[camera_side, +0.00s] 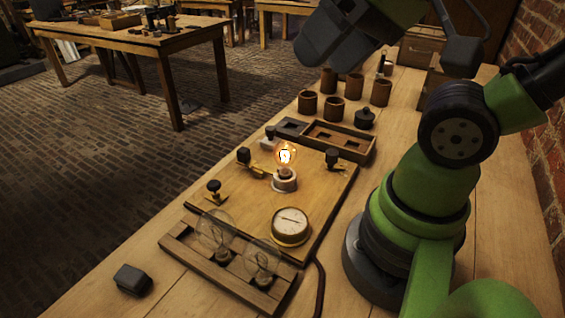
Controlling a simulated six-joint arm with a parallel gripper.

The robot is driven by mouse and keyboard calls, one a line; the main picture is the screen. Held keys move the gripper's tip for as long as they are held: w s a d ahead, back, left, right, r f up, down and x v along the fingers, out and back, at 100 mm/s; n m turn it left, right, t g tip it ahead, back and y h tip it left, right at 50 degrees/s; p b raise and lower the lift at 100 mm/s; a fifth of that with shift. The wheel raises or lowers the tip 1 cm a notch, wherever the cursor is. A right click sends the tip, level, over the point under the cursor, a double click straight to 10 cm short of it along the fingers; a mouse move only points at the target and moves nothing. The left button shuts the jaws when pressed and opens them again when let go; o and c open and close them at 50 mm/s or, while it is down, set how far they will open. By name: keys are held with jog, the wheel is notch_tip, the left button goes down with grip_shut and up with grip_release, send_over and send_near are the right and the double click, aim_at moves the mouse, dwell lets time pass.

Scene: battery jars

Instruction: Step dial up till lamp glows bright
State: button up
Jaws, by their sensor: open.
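A lit bulb (286,156) glows orange-white in a pale round socket (285,181) on the wooden board (245,205). A round gauge (291,224) with a pale face and a dark needle sits near the board's front right edge. Black-topped posts stand on the board: one at left (214,188), one behind it (243,155) and one at right (332,156). I cannot tell which part is the stepping dial. My gripper (330,38) is a dark grey shape at the top, well above and apart from the board. It is open, with no object visible in it.
Two unlit bulbs (213,232) lie in a wooden rack (240,272) in front of the board. Several brown jars (333,110) and a dark lidded pot (365,119) stand behind a divided tray (335,140). A black block (132,279) sits at the front left.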

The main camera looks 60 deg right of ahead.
dwell(0.3)
jog(key=n+g+h, duration=0.2)
jog(key=g, duration=0.5)
send_over(332, 152)
notch_tip(332, 152, down, 16)
jog(key=shift+s+f, duration=0.1)
jog(key=shift+f, duration=0.65)
notch_tip(332, 152, down, 9)
jog(key=shift+f, duration=0.1)
jog(key=c, duration=0.9)
